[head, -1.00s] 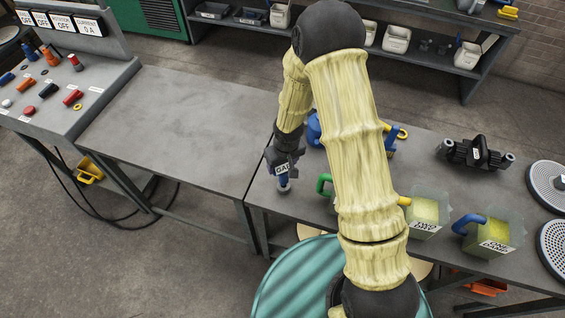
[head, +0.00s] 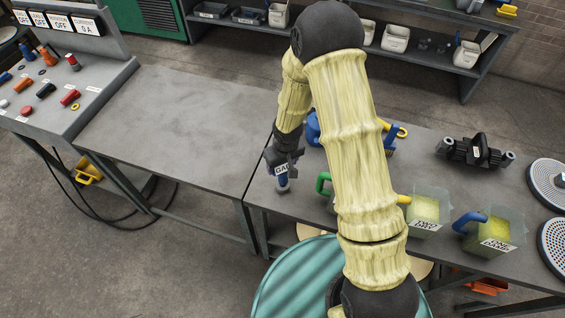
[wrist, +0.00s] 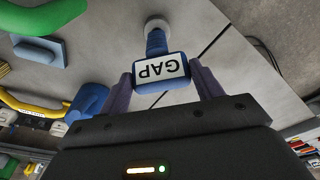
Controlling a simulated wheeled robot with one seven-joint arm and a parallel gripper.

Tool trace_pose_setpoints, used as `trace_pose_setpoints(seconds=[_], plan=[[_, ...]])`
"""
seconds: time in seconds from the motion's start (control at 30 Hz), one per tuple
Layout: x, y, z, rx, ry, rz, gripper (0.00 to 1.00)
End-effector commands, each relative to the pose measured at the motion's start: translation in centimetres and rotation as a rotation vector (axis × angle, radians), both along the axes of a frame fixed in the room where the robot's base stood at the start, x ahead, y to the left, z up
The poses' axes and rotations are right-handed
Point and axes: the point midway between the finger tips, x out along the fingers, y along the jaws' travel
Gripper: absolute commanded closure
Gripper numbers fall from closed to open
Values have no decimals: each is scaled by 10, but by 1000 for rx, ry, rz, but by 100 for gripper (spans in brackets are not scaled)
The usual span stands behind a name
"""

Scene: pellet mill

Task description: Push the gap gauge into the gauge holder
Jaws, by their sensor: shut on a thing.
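The gap gauge (wrist: 160,70) is a blue piece with a white GAP label and a blue stem. My gripper (head: 281,170) is shut on it, one finger on each side in the wrist view. In the head view the gauge (head: 283,182) hangs stem-down over the left end of the right-hand grey table. The stem's far end meets a small pale round piece (wrist: 157,25) in the wrist view. I cannot tell whether this is the gauge holder or the gauge's own tip, or how deep the stem sits.
A green-handled item (head: 323,183) stands just right of my gripper. Clear bins of yellow-green material (head: 428,212) and a dark clamp-like device (head: 476,153) are farther right. The left table (head: 180,115) is bare. My arm hides part of the right table.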

Motion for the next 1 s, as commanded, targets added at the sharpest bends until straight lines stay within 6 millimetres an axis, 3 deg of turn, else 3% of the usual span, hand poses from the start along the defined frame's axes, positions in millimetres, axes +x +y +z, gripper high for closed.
trace_pose_setpoints(seconds=[1.0], plan=[[0,0,-10,0,-1,0,82]])
